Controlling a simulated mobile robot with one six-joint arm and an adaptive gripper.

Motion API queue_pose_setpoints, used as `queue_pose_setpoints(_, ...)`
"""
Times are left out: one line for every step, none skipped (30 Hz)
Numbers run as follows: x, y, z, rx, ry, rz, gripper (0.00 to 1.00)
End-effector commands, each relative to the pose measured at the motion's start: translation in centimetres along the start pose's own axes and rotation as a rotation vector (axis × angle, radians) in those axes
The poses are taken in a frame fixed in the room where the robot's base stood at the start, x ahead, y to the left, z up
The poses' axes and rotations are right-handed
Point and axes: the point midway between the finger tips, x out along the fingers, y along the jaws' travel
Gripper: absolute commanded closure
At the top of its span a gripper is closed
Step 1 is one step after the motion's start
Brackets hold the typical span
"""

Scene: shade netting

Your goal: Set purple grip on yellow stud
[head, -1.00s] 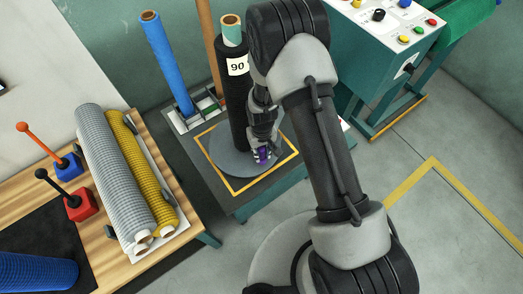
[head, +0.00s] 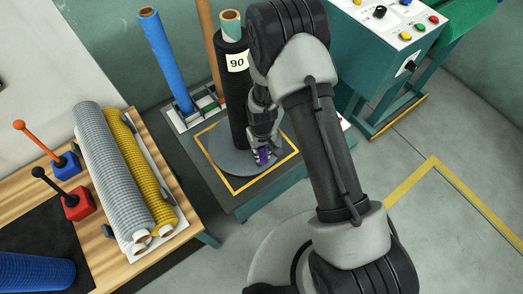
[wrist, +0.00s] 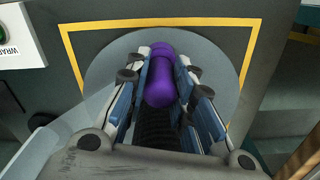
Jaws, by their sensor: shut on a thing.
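The purple grip (wrist: 160,77) is a rounded cylinder held between the blue-padded fingers of my gripper (wrist: 162,85). In the head view, my gripper (head: 263,150) hangs over the near right part of a grey round plate, with the purple grip (head: 262,157) at its fingertips. The wrist view shows the grip above that plate; I cannot tell whether they touch. I cannot make out a yellow stud for certain. A small yellow round piece (head: 404,37) sits on the control box at the upper right.
A black roll labelled 90 (head: 232,100) stands upright on the grey plate (head: 222,158), close to my gripper. A yellow line frames the plate. A wooden bench (head: 98,235) at left holds grey and yellow mesh rolls and two lever boxes.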

Motion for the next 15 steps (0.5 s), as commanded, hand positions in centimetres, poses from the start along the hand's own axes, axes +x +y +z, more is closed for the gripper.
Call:
queue_pose_setpoints(-0.04, 0.0, -0.02, 0.0, 0.0, 0.0, 1.0)
queue_pose_setpoints(-0.05, 0.0, -0.02, 0.0, 0.001, 0.0, 1.0)
queue_pose_setpoints(-0.05, 0.0, -0.02, 0.0, 0.001, 0.0, 1.0)
queue_pose_setpoints(-0.04, 0.0, -0.02, 0.0, 0.001, 0.0, 1.0)
queue_pose_setpoints(-0.03, 0.0, -0.02, 0.0, 0.001, 0.0, 1.0)
queue_pose_setpoints(0.02, 0.0, -0.02, 0.0, 0.001, 0.0, 1.0)
queue_pose_setpoints(0.07, 0.0, -0.02, 0.0, 0.0, 0.0, 1.0)
queue_pose_setpoints(0.14, 0.0, -0.02, 0.0, 0.0, 0.0, 1.0)
queue_pose_setpoints(0.24, 0.0, -0.02, 0.0, 0.0, 0.0, 1.0)
queue_pose_setpoints(0.32, 0.0, -0.02, 0.0, 0.0, 0.0, 1.0)
queue_pose_setpoints(0.4, 0.0, -0.02, 0.0, 0.0, 0.0, 1.0)
queue_pose_setpoints(0.5, 0.0, -0.02, 0.0, 0.0, 0.0, 1.0)
queue_pose_setpoints(0.56, 0.0, -0.02, 0.0, 0.0, 0.0, 1.0)
queue_pose_setpoints(0.6, 0.0, -0.01, 0.0, 0.0, 0.0, 1.0)
queue_pose_setpoints(0.62, 0.0, -0.02, 0.0, 0.0, 0.0, 1.0)
